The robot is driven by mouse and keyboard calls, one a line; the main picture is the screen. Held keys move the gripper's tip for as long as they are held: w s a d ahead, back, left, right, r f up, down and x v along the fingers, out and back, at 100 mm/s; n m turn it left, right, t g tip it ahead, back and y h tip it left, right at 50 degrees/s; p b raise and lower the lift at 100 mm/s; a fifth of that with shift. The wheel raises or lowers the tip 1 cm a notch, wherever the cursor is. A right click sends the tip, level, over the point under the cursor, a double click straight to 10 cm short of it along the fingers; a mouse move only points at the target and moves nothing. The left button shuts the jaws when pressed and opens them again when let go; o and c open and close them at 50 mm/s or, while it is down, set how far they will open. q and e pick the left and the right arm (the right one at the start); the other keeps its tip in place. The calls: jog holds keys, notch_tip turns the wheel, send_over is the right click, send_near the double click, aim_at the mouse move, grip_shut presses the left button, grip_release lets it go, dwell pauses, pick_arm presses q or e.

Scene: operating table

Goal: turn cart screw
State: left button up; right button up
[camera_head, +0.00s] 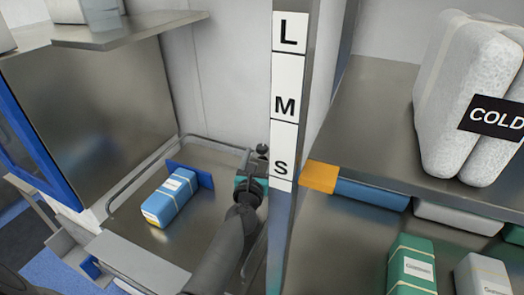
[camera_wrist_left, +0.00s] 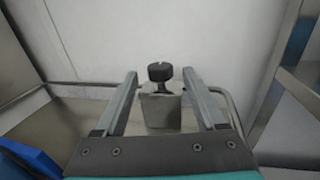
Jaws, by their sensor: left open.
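The cart screw is a black knob (camera_wrist_left: 160,72) on a short stem above a grey metal block (camera_wrist_left: 160,108) in the left wrist view. In the head view the dark knob (camera_head: 262,149) shows at the cart's back right, beside the labelled post. My left gripper (camera_wrist_left: 160,88) is open, with one finger on each side of the block and knob. Gaps show between the fingers and the knob. In the head view my left gripper (camera_head: 254,168) reaches the same corner, and its fingers are partly hidden. My right gripper is not in view.
The metal cart (camera_head: 215,240) has a rail and carries a blue-and-white box (camera_head: 170,198) by a blue divider (camera_head: 192,174). A post with L, M, S labels (camera_head: 286,105) stands close right of my gripper. Shelves (camera_head: 375,120) with packages fill the right.

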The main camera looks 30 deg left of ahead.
aim_at(261, 153)
pick_arm(q)
jog(key=shift+b+x, duration=0.35)
jog(key=shift+x, duration=1.35)
grip_shut()
